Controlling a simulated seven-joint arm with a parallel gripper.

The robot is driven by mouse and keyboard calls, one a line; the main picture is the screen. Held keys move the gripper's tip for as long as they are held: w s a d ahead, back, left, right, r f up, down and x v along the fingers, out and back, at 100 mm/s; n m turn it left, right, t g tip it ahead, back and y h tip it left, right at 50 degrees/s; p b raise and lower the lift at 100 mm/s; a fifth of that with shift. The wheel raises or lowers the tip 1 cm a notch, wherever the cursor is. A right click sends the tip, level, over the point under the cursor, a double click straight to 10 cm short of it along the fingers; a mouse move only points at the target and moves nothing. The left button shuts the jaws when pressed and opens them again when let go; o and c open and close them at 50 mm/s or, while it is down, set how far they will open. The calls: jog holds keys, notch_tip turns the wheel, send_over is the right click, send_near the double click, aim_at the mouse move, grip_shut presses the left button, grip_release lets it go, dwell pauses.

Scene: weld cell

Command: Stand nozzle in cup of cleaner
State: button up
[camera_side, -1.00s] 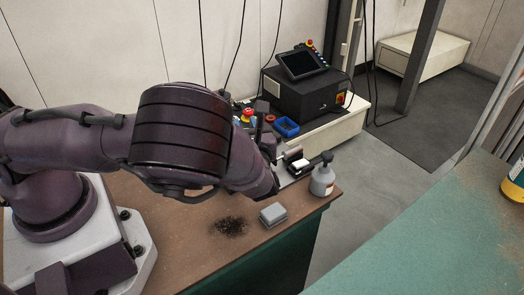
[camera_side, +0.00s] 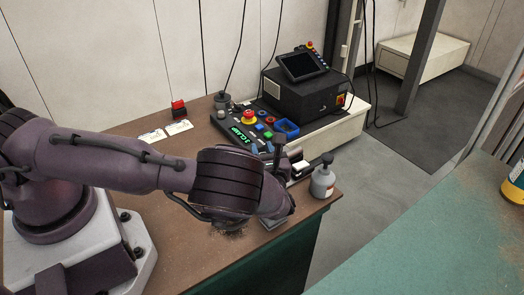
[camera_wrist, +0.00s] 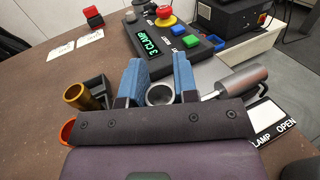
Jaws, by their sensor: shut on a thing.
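In the wrist view the blue jaws of my gripper (camera_wrist: 159,82) are shut on a hollow pale metal cylinder, which I take to be the nozzle (camera_wrist: 160,94). Its round open end shows between the jaws, and its lower part is hidden. An orange rim (camera_wrist: 67,131) shows left of my gripper, mostly hidden. I cannot tell which of these is the cup of cleaner.
A brass tube (camera_wrist: 77,96) stands by a black holder (camera_wrist: 97,88) left of my gripper. A grey metal cylinder (camera_wrist: 240,79) lies to the right. The control panel (camera_side: 240,134) is behind. Bench at back left is mostly clear.

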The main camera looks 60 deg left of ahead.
jog(key=o, duration=0.9)
jog(key=shift+f, duration=0.1)
jog(key=shift+o, duration=0.2)
